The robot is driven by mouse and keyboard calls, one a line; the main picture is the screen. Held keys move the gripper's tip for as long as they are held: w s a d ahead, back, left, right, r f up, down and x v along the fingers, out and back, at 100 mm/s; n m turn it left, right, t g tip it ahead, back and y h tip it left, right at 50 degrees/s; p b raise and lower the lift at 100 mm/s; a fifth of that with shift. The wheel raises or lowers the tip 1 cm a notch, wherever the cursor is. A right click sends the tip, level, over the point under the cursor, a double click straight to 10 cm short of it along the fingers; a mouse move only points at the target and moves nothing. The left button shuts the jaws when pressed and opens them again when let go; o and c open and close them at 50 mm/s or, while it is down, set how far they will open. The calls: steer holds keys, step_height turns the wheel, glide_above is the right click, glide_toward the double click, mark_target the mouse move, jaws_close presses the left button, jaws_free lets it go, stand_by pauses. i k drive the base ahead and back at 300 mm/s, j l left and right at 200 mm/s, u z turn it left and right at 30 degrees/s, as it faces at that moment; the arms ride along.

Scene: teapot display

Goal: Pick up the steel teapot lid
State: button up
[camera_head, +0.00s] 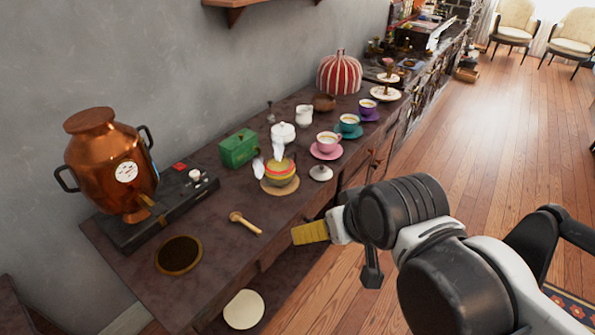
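A small pale grey lid with a knob (321,173) lies on the dark counter near its front edge, to the right of the yellow and red teapot (279,174). It looks like the steel lid, though its material is hard to tell at this size. My gripper (311,233) is in front of the counter edge, below the lid in the picture and apart from it. A yellow ribbed part shows at its end. Whether the fingers are open or shut cannot be made out.
A pink cup on a saucer (326,151) stands just behind the lid.

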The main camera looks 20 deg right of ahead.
mark_target(319, 172)
steer(key=i+z, duration=0.25)
steer(key=z, duration=0.15)
steer(key=i+j+z, duration=0.2)
steer(key=z, duration=0.15)
steer(key=i+j+z, duration=0.25)
steer(key=z, duration=0.15)
